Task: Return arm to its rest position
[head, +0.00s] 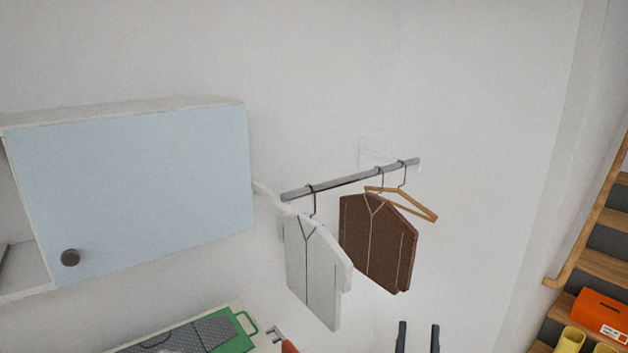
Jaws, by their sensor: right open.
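My right gripper (418,338) shows at the bottom edge, right of the middle. Its two dark fingers point up, stand apart and have nothing between them. The rest of that arm is below the picture. It is below the brown garment (375,240) and to the right of the white garment (312,268), touching neither. Both garments hang from a grey metal rail (345,181) on the wall. An empty wooden hanger (405,200) hangs near the rail's right end. My left gripper is not in view.
A wall cabinet (140,190) with a pale blue door and dark knob is at the left. Below it is a green-handled item (240,335). Wooden stairs (605,262) at the right carry an orange box (600,314) and yellow boots (570,340). The wall right of the rail is bare.

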